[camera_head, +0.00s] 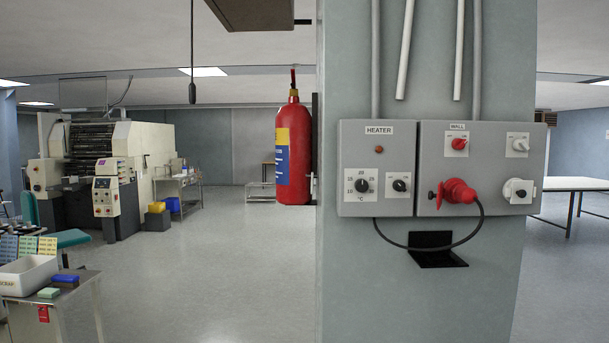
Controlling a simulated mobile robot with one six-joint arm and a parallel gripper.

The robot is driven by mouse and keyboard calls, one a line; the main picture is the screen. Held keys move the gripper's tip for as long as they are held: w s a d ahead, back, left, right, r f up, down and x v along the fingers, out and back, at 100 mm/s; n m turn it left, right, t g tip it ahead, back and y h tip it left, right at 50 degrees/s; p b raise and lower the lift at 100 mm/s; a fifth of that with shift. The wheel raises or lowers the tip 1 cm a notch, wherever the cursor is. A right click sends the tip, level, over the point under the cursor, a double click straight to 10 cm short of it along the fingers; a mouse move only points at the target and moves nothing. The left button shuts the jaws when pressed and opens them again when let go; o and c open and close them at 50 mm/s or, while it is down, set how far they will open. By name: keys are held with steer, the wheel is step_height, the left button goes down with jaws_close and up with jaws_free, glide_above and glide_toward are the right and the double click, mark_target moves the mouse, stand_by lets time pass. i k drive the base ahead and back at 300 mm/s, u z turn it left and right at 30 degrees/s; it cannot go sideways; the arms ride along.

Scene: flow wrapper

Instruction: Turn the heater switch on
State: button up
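The grey box labelled HEATER (378,211) is mounted on the pillar. Its small black rotary switch (400,185) sits on a white plate at the lower right of the box. To its left is the temperature dial (362,185), marked in °C. A small dull red lamp (379,149) is above them; I cannot tell whether it is lit. The switch's exact setting is too small to read. My gripper is not in view.
A fire extinguisher (294,150) hangs on the pillar's left side.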

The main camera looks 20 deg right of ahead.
mark_target(398, 185)
steer(key=u, duration=1.4)
steer(key=k, duration=0.75)
steer(key=z, duration=0.75)
steer(key=i, duration=0.5)
steer(key=z, duration=0.15)
